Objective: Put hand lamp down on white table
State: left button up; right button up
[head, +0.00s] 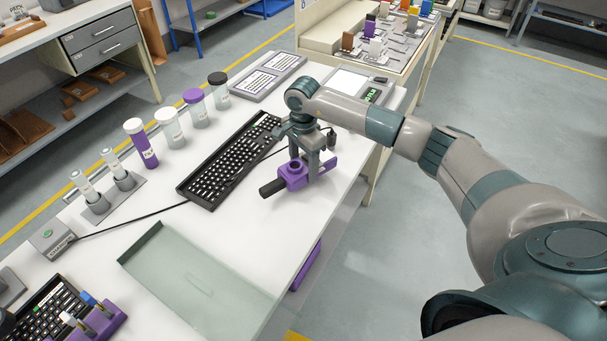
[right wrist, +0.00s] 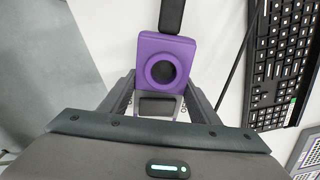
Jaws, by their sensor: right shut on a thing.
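The hand lamp (head: 293,173) is purple with a black handle and a round dark opening. It is at the right edge of the white table (head: 240,228), right of the black keyboard; I cannot tell whether it touches the tabletop. My right gripper (head: 312,168) is shut on the hand lamp. In the right wrist view the lamp (right wrist: 165,65) sits between the fingers of the gripper (right wrist: 157,105), its black handle pointing up in the picture. My left gripper does not show.
A black keyboard (head: 232,162) lies left of the lamp, its cable running left. Capped bottles (head: 169,127) line the far side. A translucent tray (head: 195,283) lies in front. A device with a screen (head: 352,84) stands behind. White tabletop is bare between tray and lamp.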

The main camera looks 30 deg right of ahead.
aim_at(303, 175)
notch_tip(303, 175, down, 3)
jog(key=shift+r+p, duration=0.15)
jog(key=shift+p, duration=0.65)
jog(key=shift+f, duration=0.45)
jog(key=shift+f, duration=0.2)
jog(key=o, duration=1.3)
jog(key=shift+c, duration=0.2)
jog(key=shift+r, duration=0.15)
